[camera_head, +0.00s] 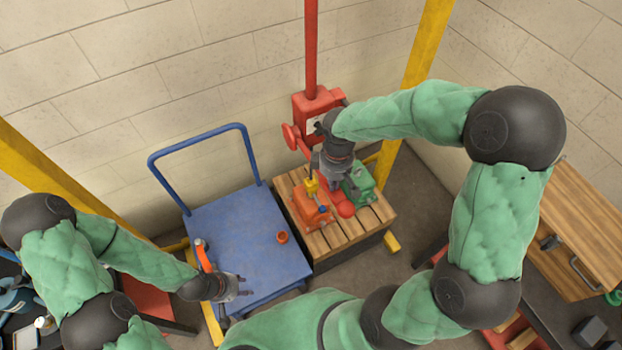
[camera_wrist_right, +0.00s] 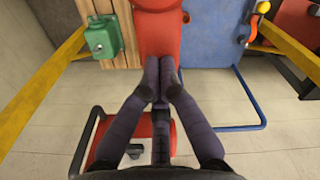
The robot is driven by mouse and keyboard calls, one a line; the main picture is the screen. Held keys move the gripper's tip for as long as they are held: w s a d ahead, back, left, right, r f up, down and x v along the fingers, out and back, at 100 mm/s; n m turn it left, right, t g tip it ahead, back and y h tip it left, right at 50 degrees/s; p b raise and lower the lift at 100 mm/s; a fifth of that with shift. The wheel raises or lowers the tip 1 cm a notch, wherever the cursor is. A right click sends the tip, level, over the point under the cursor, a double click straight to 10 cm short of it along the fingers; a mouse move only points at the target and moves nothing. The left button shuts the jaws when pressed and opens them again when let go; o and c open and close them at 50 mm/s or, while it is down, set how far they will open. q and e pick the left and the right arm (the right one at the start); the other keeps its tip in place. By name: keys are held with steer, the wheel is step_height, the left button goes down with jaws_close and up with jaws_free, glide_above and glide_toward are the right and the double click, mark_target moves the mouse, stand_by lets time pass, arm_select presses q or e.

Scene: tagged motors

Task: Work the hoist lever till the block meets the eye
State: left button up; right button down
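The red hoist (camera_head: 318,108) stands at the wall under a red post. My right gripper (camera_head: 331,172) is in front of it, above the wooden pallet. In the wrist view its fingers (camera_wrist_right: 166,82) are nearly together, with tips over a wide red part (camera_wrist_right: 158,32) that looks like the lever. I cannot tell whether they touch it. A small yellow block (camera_head: 311,186) hangs at or just above the orange motor (camera_head: 312,208); the eye is too small to make out. My left gripper (camera_head: 237,288) is over the blue cart's near side, its fingers unclear.
The pallet (camera_head: 338,240) also carries a green motor (camera_head: 359,185). The blue cart (camera_head: 245,238) holds a small orange cup (camera_head: 282,237) and an orange-handled item (camera_head: 204,257) near my left wrist. Yellow posts (camera_head: 415,70) flank the area. A wooden cabinet (camera_head: 580,230) stands at right.

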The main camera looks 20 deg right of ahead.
steer(key=shift+s+f+b, duration=0.2)
steer(key=shift+f+b, duration=0.2)
steer(key=shift+f, duration=0.35)
steer(key=shift+f, duration=0.15)
steer(key=shift+f+b, duration=1.05)
steer(key=shift+f, duration=0.15)
steer(key=shift+r, duration=0.1)
steer(key=r+p, duration=0.2)
steer(key=r, duration=0.1)
steer(key=r+p, duration=0.3)
steer(key=r, duration=0.1)
steer(key=w+r+p, duration=0.1)
steer(key=r+p, duration=0.2)
steer(key=shift+r, duration=0.2)
steer(key=shift+f, duration=0.1)
